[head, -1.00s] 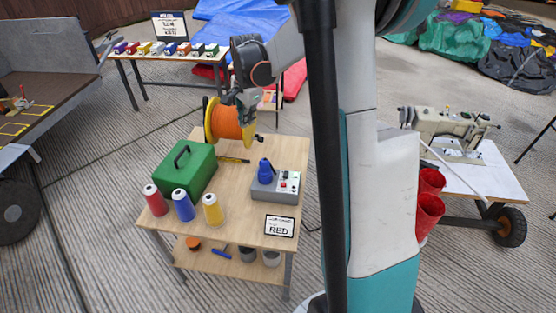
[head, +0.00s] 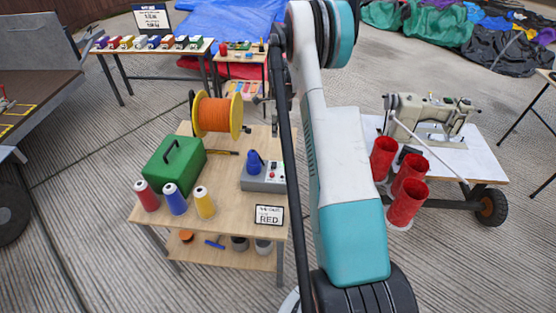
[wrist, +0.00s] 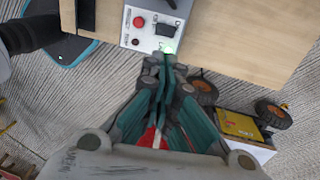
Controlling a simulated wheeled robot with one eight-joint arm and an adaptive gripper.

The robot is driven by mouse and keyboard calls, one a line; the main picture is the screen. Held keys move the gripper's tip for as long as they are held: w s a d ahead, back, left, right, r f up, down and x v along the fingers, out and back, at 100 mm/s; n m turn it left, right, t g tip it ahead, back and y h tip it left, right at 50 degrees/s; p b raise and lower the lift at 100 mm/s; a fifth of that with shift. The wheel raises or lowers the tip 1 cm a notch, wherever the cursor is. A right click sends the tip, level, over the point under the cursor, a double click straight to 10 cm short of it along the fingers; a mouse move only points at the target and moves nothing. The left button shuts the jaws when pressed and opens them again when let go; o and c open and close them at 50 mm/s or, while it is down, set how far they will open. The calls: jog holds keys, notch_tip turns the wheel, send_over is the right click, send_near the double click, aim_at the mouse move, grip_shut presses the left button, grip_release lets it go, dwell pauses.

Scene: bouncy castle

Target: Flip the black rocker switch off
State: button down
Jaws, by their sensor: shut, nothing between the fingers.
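The black rocker switch (wrist: 166,28) is on a light grey control box (wrist: 128,39) at the top of the wrist view. A red button (wrist: 139,22) is beside it, and a green light (wrist: 168,46) glows just below it. I cannot tell which way the rocker is tilted. The box also shows in the head view (head: 257,183) on the wooden table, partly behind my arm. My gripper (wrist: 164,64) is shut and empty, its tips just below the box's edge in the wrist view, apart from the switch. My arm hides the gripper in the head view.
A blue bottle-like object (head: 254,162) stands at the box. A sewing machine (head: 432,117) and red cylinders (head: 407,204) are to the right.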

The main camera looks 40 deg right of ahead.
aim_at(274, 165)
jog(key=shift+f, duration=0.1)
jog(key=f+b, duration=0.1)
jog(key=f, duration=0.3)
jog(key=a+f+b, duration=0.1)
jog(key=f+b, duration=0.1)
jog(key=f, duration=0.3)
jog(key=s+f+b, duration=0.1)
jog(key=f, duration=0.3)
jog(key=shift+s+a+f, duration=0.1)
jog(key=shift+a+f, duration=0.15)
jog(key=shift+f, duration=0.1)
